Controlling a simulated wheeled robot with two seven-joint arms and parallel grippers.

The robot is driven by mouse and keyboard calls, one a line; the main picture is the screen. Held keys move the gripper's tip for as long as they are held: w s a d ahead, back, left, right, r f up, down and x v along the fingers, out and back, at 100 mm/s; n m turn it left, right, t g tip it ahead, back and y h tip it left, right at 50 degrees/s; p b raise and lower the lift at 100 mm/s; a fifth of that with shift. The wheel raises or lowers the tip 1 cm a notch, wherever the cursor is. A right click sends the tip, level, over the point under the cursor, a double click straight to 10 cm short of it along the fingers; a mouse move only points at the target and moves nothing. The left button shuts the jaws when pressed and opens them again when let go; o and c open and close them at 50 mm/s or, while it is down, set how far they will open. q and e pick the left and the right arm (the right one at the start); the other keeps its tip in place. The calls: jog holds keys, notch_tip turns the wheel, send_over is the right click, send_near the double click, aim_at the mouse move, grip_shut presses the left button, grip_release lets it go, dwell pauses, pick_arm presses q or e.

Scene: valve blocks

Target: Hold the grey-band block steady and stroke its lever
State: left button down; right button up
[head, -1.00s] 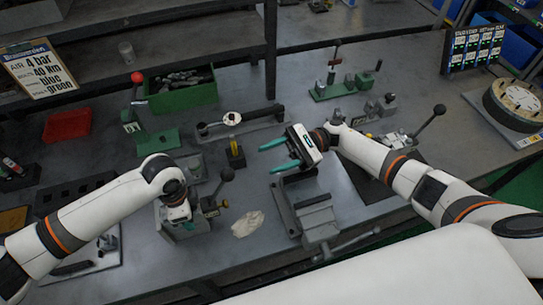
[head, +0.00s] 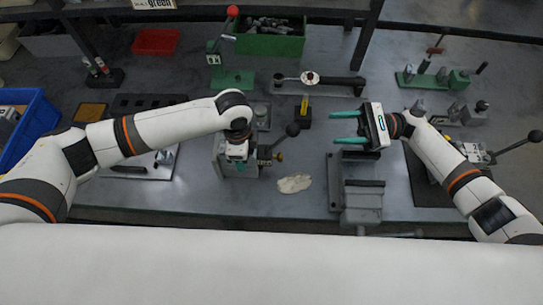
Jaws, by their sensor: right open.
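A grey valve block (head: 236,167) stands on the bench left of centre.
A grey vise (head: 361,205) stands below my right gripper. A crumpled cloth (head: 295,184) lies right of the block. Another black-knobbed lever (head: 515,145) is at right.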

dwell(0.8)
pick_arm(q)
jog(key=shift+c, duration=2.2)
grip_release()
notch_tip(320, 180, up, 12)
jog(key=shift+r, duration=0.1)
